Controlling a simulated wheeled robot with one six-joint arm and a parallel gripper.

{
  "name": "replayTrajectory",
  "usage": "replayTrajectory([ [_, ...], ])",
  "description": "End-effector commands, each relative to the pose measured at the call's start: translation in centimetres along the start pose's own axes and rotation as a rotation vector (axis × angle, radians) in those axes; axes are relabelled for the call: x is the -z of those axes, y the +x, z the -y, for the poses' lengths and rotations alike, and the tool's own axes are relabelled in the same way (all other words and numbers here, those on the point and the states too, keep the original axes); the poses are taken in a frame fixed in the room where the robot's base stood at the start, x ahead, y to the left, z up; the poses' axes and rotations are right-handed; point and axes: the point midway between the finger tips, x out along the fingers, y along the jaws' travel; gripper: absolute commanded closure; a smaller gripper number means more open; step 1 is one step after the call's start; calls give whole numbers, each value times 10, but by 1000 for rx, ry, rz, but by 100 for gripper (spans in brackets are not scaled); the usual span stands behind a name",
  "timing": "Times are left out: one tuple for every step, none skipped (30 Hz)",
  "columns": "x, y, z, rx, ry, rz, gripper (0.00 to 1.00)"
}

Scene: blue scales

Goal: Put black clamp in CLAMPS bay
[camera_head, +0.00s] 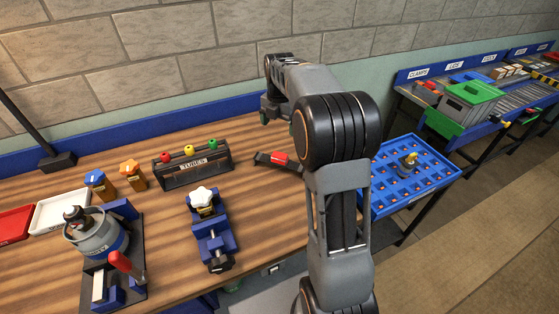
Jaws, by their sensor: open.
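A black clamp (268,159) with a red part lies on the wooden bench, just left of my arm's elbow. Its right end is partly hidden by my arm. My gripper (276,120) is at the far end of my arm, above and beyond the clamp in the picture, and apart from it. It is open, small in view and partly hidden by my own links; I see nothing held in it. The CLAMPS label (418,73) is on the blue back panel of the side bench at the upper right. The bay below it (427,88) shows red and dark items.
A TUBES rack (193,166) with coloured caps stands left of the clamp. A blue vise (213,240) with a white knob is nearer. A grey pot fixture (95,237) stands left. A blue grid tray (405,205) is right of my arm. A green-lidded box (470,97) stands near the bays.

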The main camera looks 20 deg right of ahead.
Motion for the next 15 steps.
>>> replayTrajectory([
  [-7,3,-2,5,-48,-6,6],
  [-9,4,-2,8,-75,-9,6],
  [-12,6,-3,11,-105,-13,6],
  [-14,8,-3,12,-124,-15,6],
  [-15,10,-3,14,-139,-17,6],
  [-16,15,-4,16,-155,-20,6],
  [-17,19,-4,16,-163,-21,6],
  [-17,24,-4,17,-169,-22,6],
  [-18,31,-4,18,-175,-23,6],
  [-17,37,-3,18,-177,-24,6],
  [-17,42,-3,18,-178,-24,6],
  [-17,50,-3,19,-178,-24,6],
  [-17,55,-3,18,-177,-23,6],
  [-17,60,-3,18,-177,-23,6],
  [-17,66,-3,17,-177,-23,6],
])
